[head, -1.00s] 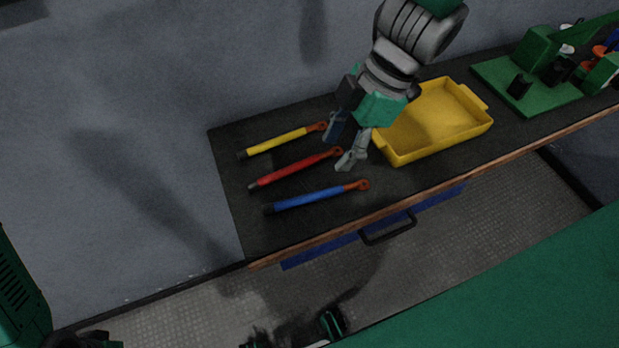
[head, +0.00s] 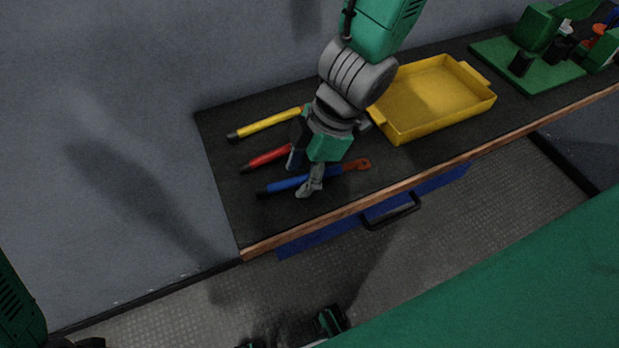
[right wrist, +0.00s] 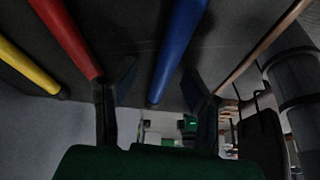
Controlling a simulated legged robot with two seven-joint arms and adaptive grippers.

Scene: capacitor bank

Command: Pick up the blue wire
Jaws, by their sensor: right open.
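The blue wire (head: 282,186), a thick blue rod with a reddish-orange lug on its right end and a dark left end, lies on the dark bench top nearest the front edge. My right gripper (head: 302,175) is over it, with one finger on the near side and the other on the far side. In the right wrist view the blue wire (right wrist: 180,45) runs between the two spread fingers of my right gripper (right wrist: 160,88). The gripper is open; I cannot tell if a finger touches the wire. The gripper hides part of the wire. My left gripper is not clearly visible.
A red wire (head: 264,158) and a yellow wire (head: 266,122) lie behind the blue one, partly hidden by my arm. A yellow tray (head: 432,122) stands to the right, with a green fixture (head: 545,90) beyond. The bench's wooden front edge (head: 450,165) is close.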

